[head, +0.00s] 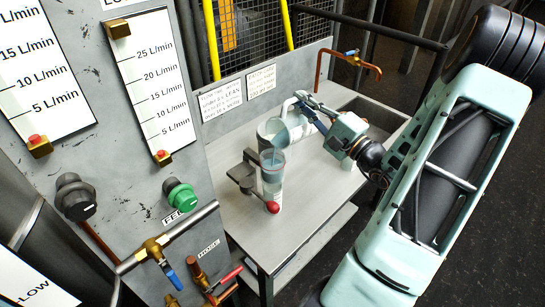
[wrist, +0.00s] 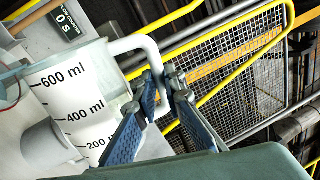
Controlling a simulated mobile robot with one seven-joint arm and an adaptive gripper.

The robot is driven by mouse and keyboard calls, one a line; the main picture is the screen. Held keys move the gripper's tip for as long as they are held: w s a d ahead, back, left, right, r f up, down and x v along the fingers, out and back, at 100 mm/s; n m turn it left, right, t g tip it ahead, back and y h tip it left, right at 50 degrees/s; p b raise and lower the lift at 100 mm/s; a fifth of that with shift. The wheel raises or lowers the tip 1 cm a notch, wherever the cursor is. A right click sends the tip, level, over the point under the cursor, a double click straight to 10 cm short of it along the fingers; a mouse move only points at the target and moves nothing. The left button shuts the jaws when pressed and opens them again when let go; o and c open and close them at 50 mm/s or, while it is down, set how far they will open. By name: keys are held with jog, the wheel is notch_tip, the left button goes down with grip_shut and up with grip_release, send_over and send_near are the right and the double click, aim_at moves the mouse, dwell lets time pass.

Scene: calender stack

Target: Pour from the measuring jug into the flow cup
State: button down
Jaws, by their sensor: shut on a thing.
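The measuring jug (head: 268,129) is a clear vessel with a white handle and is tilted above the steel bench. Blue-grey liquid shows low in it on the cup side. In the wrist view the jug (wrist: 75,95) shows its 200, 400 and 600 ml marks. My gripper (head: 306,106) is shut on the jug's handle; its blue fingers (wrist: 160,88) flank the handle in the wrist view. The flow cup (head: 272,159) looks blue-grey and sits in a bracket just below the jug, over a clear vessel (head: 272,188). I cannot tell whether liquid is running between them.
A dark bracket (head: 243,172) and a red knob (head: 272,207) stand by the cup. The gauge panel (head: 160,80) with valves is on the left. The front of the bench is bare.

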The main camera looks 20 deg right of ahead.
jog(key=shift+s+a+r+n+b, duration=0.2)
jog(key=shift+a+r+n+b, duration=0.15)
jog(key=shift+a+n+b, duration=0.2)
dwell(1.2)
jog(key=shift+d, duration=0.15)
jog(key=d+m+p, duration=0.1)
jog(key=w+d+f+m+p, duration=0.1)
jog(key=d+f+m+p, duration=0.1)
jog(key=shift+w+d+m+h, duration=0.2)
jog(key=shift+d+m+h, duration=0.05)
jog(key=shift+d+h, duration=0.1)
jog(key=shift+a+f, duration=0.1)
jog(key=shift+f, duration=0.05)
